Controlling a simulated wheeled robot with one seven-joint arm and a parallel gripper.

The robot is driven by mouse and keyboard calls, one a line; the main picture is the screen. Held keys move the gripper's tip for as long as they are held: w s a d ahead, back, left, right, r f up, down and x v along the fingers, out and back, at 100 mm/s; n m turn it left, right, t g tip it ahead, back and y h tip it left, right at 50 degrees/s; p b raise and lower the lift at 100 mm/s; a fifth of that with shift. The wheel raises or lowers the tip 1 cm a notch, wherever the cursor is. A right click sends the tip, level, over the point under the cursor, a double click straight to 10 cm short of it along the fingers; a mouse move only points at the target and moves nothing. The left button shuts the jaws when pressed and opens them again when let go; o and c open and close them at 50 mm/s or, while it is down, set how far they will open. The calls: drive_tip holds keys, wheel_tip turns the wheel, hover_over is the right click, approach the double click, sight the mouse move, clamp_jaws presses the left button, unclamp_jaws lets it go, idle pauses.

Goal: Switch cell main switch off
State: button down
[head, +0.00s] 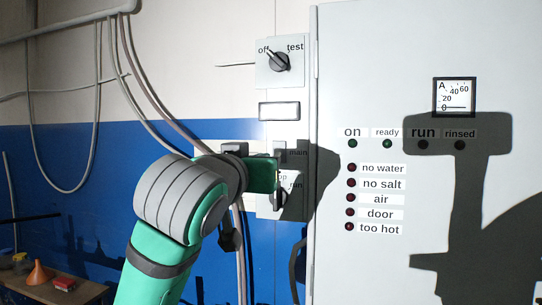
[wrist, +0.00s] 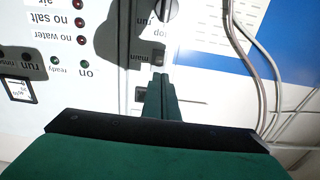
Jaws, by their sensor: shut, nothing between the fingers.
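The main switch (head: 279,144) is a small grey switch beside the label "main" on the narrow switch panel, left of the cabinet. In the wrist view, which is upside down, it shows as a small dark piece (wrist: 158,58) beside the same label. My gripper (wrist: 160,80) has its green fingers together, with nothing between them. The tips lie close to the switch in that view; I cannot tell whether they touch it. In the head view my gripper (head: 275,175) is in front of the panel just below the switch, hiding part of the area. The switch's position cannot be read.
An off/test knob (head: 280,62) sits higher on the panel. A stop/run knob (head: 280,200) is just below my gripper, partly hidden. The cabinet (head: 340,270) carries lamps and an ammeter (head: 454,97). Loose cables hang at left. A table (head: 60,288) holds a funnel.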

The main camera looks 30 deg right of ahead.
drive_tip(key=v, duration=0.3)
drive_tip(key=shift+s+f, duration=0.1)
drive_tip(key=shift+f, duration=0.15)
idle(0.4)
